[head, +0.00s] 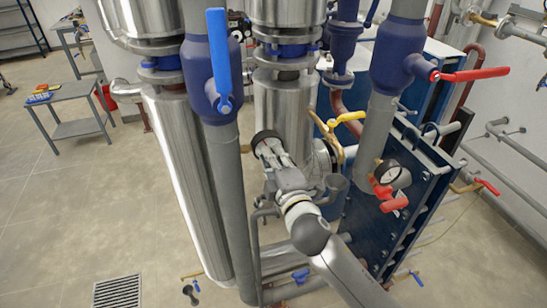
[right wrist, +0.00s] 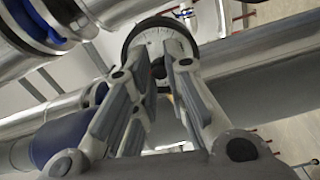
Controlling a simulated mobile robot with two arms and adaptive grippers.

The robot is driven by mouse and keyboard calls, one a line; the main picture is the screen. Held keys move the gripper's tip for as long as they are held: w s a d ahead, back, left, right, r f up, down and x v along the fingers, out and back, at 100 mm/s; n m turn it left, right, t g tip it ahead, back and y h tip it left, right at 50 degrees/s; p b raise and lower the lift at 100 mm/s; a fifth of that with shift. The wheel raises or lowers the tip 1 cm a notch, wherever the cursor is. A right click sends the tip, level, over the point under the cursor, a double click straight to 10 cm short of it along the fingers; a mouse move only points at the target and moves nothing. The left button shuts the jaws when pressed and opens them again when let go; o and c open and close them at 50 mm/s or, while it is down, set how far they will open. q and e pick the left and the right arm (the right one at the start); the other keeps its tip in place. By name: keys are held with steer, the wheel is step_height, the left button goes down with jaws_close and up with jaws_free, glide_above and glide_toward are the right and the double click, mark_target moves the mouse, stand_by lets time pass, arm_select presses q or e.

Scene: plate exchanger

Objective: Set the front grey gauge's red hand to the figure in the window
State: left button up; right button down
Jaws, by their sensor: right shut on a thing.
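A round gauge with a dark rim and pale dial (right wrist: 137,50) faces my right wrist camera. Its rim (head: 263,136) also shows in the head view, in front of the shiny steel pipe. My right gripper (head: 272,152) reaches up to this dial. In the right wrist view its fingers (right wrist: 172,72) close on a small dark knob (right wrist: 158,70) at the dial's middle. The fingers cover much of the dial, so the red hand and any figure in the window cannot be read. My left gripper is in neither view.
Another gauge (head: 388,172) sits at the right beside a red valve handle (head: 390,199). A blue lever (head: 219,60), a yellow lever (head: 346,118) and a red lever (head: 470,75) stick out nearby.

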steer(key=shift+a+f, duration=0.1)
steer(key=c, duration=1.4)
jaws_free()
steer(key=shift+s, duration=0.1)
steer(key=v, duration=1.2)
